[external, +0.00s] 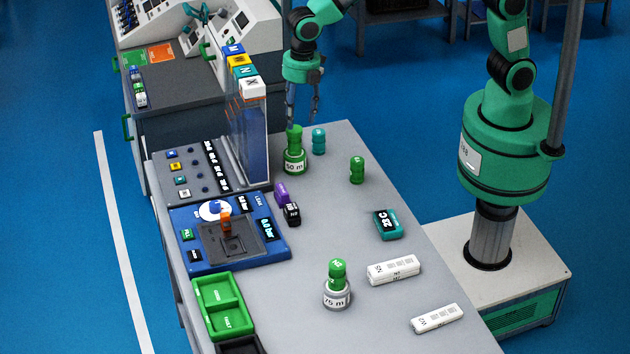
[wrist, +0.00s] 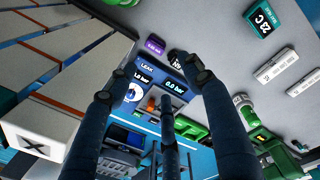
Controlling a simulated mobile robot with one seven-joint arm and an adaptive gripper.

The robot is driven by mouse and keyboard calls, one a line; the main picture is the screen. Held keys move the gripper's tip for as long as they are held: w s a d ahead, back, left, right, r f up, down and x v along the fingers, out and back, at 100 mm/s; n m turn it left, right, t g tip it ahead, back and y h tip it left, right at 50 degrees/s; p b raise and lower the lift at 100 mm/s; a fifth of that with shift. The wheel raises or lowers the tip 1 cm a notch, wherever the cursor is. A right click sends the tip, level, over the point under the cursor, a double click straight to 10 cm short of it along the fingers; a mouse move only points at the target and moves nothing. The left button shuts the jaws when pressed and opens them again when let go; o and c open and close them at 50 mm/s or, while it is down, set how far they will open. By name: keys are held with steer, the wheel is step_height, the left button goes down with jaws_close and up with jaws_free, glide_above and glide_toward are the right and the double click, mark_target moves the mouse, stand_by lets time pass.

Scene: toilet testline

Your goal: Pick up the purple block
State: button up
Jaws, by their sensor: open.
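The purple block (external: 281,192) lies on the grey table, touching or very close to a black block (external: 292,213) on its near side. In the wrist view the purple block (wrist: 154,46) shows small at the top middle, beyond the fingers, with the black block (wrist: 177,57) to its right. My gripper (external: 302,118) is open and hangs fingers-down at the far end of the table, above and behind the purple block. Nothing shows between the fingers in the wrist view (wrist: 152,88).
A green-topped cylinder (external: 294,152) stands just below my gripper. A tall clear column (external: 249,135) rises left of it. A blue pressure panel (external: 215,247) lies left of the purple block. The table (external: 320,225) right of the blocks is bare.

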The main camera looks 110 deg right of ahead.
steer(key=w+f+n, duration=0.1)
steer(key=w+f, duration=0.1)
steer(key=f, duration=0.3)
steer(key=w+f+n+g, duration=0.1)
steer(key=w+f+n, duration=0.1)
steer(key=f, duration=0.3)
steer(key=shift+w+f+b, duration=0.3)
steer(key=shift+w+f, duration=0.1)
steer(key=shift+w, duration=0.4)
steer(key=shift+f, duration=0.1)
steer(key=b, duration=0.2)
glide_above(281, 189)
steer(key=shift+f, duration=4.2)
steer(key=shift+f+b, duration=0.75)
steer(key=shift+f, duration=1.85)
jaws_close()
